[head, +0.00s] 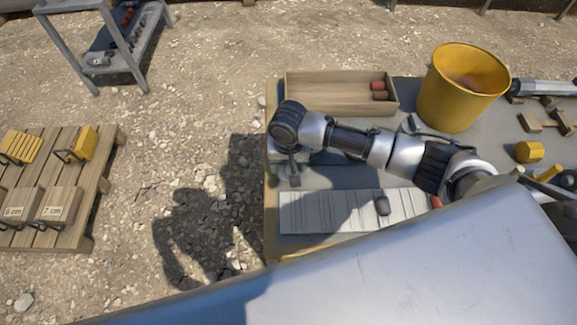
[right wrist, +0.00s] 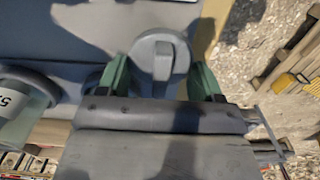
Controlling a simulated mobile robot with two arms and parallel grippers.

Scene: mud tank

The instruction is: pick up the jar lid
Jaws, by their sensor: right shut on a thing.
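The jar lid (right wrist: 150,62) shows in the right wrist view as a round grey disc with a raised grip bar across it. My right gripper (right wrist: 158,68) has its two green fingers on either side of the lid and is shut on it. In the head view my right gripper (head: 293,178) is low over the left edge of the workbench (head: 350,176); the lid cannot be made out clearly there. A pale jar with a label (right wrist: 22,108) stands to the left in the right wrist view. My left gripper is not in view.
A wooden tray (head: 325,92) with red and brown pieces lies at the back of the bench, beside a yellow bucket (head: 452,100). A pale slatted board (head: 330,212) lies in front of my right arm. A pallet (head: 100,190) with blocks is on the gravel at left.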

